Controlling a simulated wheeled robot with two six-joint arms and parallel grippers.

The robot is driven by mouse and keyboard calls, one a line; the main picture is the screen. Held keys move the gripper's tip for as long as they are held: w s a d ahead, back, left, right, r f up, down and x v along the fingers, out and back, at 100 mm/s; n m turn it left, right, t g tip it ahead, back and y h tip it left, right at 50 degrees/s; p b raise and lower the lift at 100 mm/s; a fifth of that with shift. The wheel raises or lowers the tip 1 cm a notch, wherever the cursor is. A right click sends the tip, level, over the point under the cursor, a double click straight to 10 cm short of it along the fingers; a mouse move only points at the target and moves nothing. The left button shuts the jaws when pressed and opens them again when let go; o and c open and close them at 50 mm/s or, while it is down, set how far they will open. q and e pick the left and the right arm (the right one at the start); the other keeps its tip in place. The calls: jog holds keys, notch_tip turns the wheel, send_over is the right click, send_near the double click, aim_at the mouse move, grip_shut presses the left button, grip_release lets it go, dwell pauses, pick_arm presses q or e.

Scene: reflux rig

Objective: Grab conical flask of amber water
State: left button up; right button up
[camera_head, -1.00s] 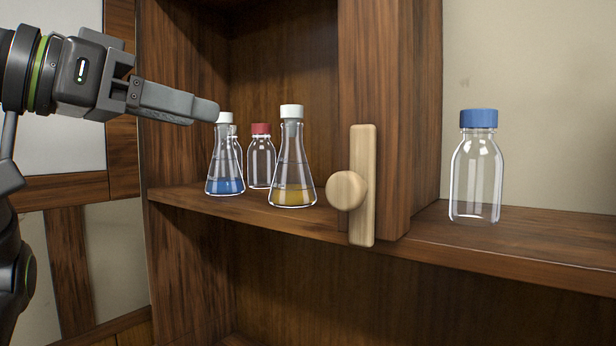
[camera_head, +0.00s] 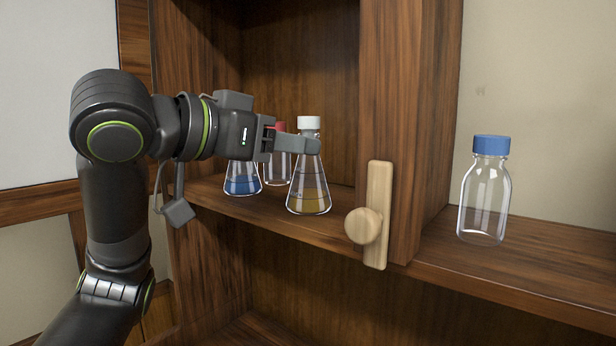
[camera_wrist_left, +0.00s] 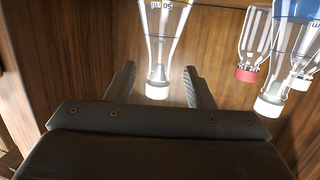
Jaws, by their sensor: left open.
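The conical flask of amber water (camera_head: 309,190) stands upright on the wooden shelf, with a white stopper on top. My left gripper (camera_head: 308,146) is at its neck height, with a finger across the neck in the head view. In the left wrist view, which looks upside down, the flask's neck and white stopper (camera_wrist_left: 157,85) appear between the two spread fingers of my left gripper (camera_wrist_left: 159,70). The gripper is open; I cannot tell whether a finger touches the glass. My right gripper is not in view.
A conical flask of blue liquid (camera_head: 242,180) and a red-capped bottle (camera_head: 277,168) stand left of the amber flask, partly hidden by my gripper. A wooden knob (camera_head: 363,226) and upright post stand to the right. A blue-capped bottle (camera_head: 485,190) is farther right on the shelf.

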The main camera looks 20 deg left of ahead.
pick_arm(q)
jog(key=x, duration=0.1)
jog(key=p+x, duration=0.2)
jog(key=shift+w+d+r, duration=0.15)
jog(key=shift+r, duration=0.2)
jog(key=shift+w+d+f, duration=0.25)
jog(key=shift+w, duration=0.15)
grip_shut()
